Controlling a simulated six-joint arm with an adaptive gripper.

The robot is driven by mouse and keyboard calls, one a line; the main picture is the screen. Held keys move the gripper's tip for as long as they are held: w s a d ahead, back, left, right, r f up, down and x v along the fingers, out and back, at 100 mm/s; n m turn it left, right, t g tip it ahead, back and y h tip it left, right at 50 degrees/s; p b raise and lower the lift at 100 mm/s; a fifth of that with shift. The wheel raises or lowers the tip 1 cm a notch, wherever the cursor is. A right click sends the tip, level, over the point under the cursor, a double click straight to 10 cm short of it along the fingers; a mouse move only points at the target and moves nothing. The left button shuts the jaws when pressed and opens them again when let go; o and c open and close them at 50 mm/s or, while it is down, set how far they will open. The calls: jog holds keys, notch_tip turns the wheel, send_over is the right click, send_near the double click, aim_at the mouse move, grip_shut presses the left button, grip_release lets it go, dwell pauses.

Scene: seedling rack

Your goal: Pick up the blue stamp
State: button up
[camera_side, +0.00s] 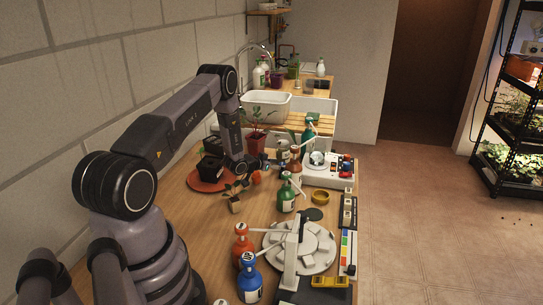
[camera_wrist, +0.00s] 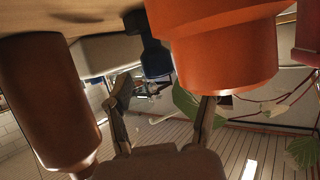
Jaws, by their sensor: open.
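A dark blue stamp-like piece (camera_wrist: 157,60) shows in the wrist view, beyond my fingertips and partly behind a large orange piece. It looks like the blue stamp. My gripper (camera_wrist: 165,92) is open, with its two fingers apart and nothing held between them. The orange piece (camera_wrist: 215,50) is close to the camera and overlaps the right finger. In the side view my gripper (camera_side: 246,167) is low over the table, beside a small orange piece (camera_side: 257,177). The blue stamp is too small and crowded to tell for sure there.
A brown bottle (camera_wrist: 45,100) is close on the left in the wrist view. In the side view a potted plant (camera_side: 256,142), black pot (camera_side: 211,167) and green bottle (camera_side: 287,192) crowd the arm. Blue (camera_side: 249,283) and orange-red (camera_side: 241,246) bottles stand in front.

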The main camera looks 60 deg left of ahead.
jog(key=shift+x, duration=0.9)
jog(key=shift+c, duration=0.3)
grip_shut()
